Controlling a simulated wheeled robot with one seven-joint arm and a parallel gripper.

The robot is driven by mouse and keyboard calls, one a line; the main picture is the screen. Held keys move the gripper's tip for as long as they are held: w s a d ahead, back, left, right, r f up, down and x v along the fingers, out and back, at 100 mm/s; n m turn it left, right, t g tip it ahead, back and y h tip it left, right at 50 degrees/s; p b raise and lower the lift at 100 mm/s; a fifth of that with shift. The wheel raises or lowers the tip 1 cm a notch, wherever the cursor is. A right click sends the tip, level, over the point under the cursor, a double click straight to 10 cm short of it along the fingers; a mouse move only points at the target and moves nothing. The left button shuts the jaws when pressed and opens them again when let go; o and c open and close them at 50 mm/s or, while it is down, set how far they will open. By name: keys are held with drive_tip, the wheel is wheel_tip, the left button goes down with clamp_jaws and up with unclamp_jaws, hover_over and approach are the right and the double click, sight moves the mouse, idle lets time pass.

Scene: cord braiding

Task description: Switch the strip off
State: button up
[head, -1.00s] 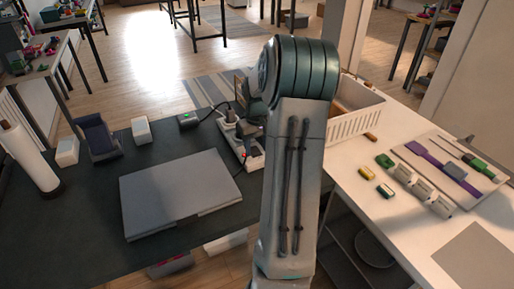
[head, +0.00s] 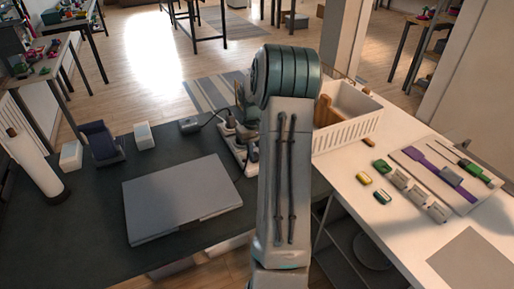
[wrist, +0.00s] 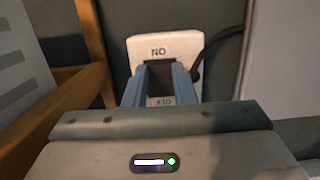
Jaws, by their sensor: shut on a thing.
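The power strip (head: 236,145) lies on the dark table in the head view, partly hidden by my arm, with plugs and a cord on it. No red light shows on its visible part. In the wrist view a white switch plate (wrist: 183,46) has "ON" at its far end and "OFF" at its near end, both upside down. A dark switch (wrist: 159,75) sits between the labels. My gripper (wrist: 159,84) has its blue fingers on both sides of this switch and is shut on it. In the head view my arm hides the gripper.
A small grey box (head: 189,125) on the strip's cord shows no light. A closed laptop (head: 180,197) lies left of my arm. A white basket (head: 350,128) stands close on the right. A wooden frame (wrist: 95,50) is left of the fingers.

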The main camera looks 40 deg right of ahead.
drive_tip(key=shift+w+r+g+p, duration=0.15)
drive_tip(key=shift+w+g+p, duration=0.05)
drive_tip(key=shift+g+p, duration=0.55)
drive_tip(key=o, duration=1)
drive_tip(key=v, duration=1.3)
drive_tip(key=shift+d+r, duration=0.25)
drive_tip(key=shift+r, duration=0.1)
